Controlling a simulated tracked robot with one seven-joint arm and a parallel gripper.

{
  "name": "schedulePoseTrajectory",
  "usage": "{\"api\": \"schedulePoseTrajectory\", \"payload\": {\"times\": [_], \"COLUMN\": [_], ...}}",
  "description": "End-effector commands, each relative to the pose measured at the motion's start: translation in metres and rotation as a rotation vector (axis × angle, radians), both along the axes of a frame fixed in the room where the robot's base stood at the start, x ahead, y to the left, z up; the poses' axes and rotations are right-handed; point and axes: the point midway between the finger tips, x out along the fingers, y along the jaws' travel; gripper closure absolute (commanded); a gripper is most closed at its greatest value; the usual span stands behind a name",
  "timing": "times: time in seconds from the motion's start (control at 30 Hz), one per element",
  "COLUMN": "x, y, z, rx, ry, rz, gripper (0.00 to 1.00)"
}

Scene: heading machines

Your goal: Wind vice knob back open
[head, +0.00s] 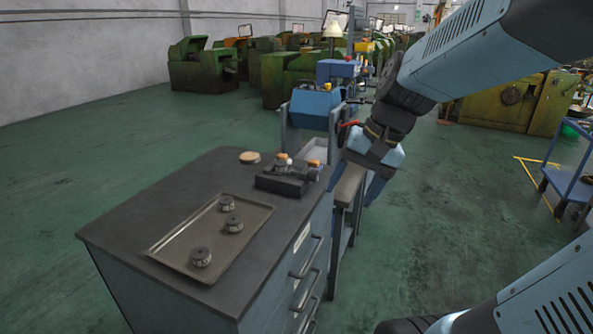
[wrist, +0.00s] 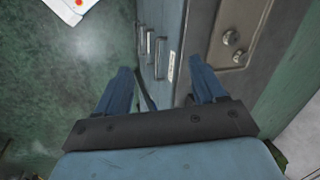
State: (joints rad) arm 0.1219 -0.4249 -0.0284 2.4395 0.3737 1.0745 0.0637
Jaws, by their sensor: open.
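A small dark vice (head: 283,181) sits on the far right part of the cabinet's top in the head view. Small orange and pale parts show on top of it, with a bluish-grey part at its right end; I cannot tell for certain which part is its knob. My gripper (head: 371,185) hangs right of the vice, beyond the cabinet's edge and apart from it. In the wrist view my gripper (wrist: 160,70) has its two blue fingers spread with nothing between them. It faces the cabinet's drawer side. The vice does not show in the wrist view.
The cabinet (head: 150,213) bears a metal tray (head: 215,235) with several round dark pieces, and a round tan piece (head: 250,157). Drawer handles (head: 306,256) jut from its right side. A blue machine (head: 316,108) stands behind. Green floor is clear at left.

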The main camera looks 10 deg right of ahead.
Motion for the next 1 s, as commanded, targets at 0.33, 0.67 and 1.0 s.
{"api": "schedulePoseTrajectory", "payload": {"times": [0.33,0.67,1.0], "x": [0.047,0.103,0.167], "y": [0.008,-0.003,-0.041], "z": [-0.027,-0.051,-0.086], "rx": [0.334,0.662,1.011], "ry": [0.279,0.493,0.654], "rz": [-0.247,-0.493,-0.757], "gripper": [0.31,0.31,0.31]}}
